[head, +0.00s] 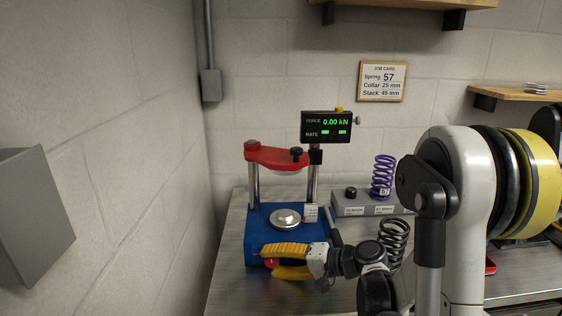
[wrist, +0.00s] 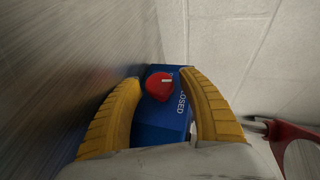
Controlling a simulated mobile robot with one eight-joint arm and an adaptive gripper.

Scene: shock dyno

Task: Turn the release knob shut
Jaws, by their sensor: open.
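The release knob (wrist: 160,86) is red with a pale pointer mark. In the wrist view it sits on the blue press base (wrist: 158,127), next to white lettering of which "OSED" shows; the pointer lies toward the picture's right, and I cannot tell if it lines up with the lettering. My gripper (wrist: 160,88) is open, its two yellow fingers on either side of the knob and apart from it. In the head view the knob (head: 271,262) is a small red patch, mostly hidden behind my gripper (head: 274,262), at the front of the blue base (head: 262,225).
The press has a red crosshead (head: 280,157) on two posts and a display (head: 326,126) reading 0.00 kN. A grey spring rack (head: 350,207) holds a purple spring (head: 382,176); a dark spring (head: 393,240) stands nearer. A wall is close on the left.

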